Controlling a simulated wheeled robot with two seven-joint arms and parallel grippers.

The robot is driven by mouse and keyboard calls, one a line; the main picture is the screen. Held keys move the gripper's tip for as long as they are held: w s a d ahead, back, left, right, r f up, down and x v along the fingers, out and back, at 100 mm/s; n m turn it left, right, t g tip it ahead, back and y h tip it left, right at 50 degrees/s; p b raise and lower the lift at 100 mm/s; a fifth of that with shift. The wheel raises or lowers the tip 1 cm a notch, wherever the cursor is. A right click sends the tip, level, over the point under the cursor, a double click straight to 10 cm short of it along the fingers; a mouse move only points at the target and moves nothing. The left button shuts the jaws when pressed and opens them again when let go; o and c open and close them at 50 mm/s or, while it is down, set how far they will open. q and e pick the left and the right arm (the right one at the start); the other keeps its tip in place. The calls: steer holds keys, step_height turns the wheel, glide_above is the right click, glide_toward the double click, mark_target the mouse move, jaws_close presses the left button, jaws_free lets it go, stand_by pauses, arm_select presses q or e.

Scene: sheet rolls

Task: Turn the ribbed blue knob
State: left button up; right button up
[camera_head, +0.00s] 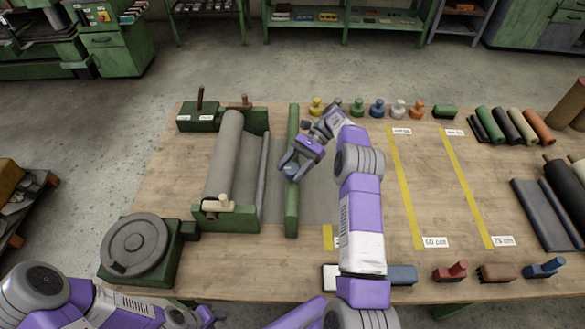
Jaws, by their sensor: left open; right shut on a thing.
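A small blue knob-like piece (377,108) stands in the row of coloured pieces at the back of the table. It is too small to tell whether it is ribbed. My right gripper (296,171) is over the long green bar (292,208), left of and nearer than that row. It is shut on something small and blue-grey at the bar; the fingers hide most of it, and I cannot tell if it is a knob. My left gripper (195,318) is low at the front left edge, open, partly cut off by the frame and apart from these things.
A grey roll (223,155) lies in a green stand left of the bar. A round grey turntable (134,245) is at the front left. Yellow strips (405,190) cross the table to the right. Coloured rolls (505,125) lie at the back right.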

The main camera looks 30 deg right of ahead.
mark_target(292, 168)
steer(key=o, duration=1)
steer(key=shift+r, duration=0.1)
step_height(292, 168, up, 10)
steer(key=shift+f+p, duration=0.1)
steer(key=shift+p, duration=1.1)
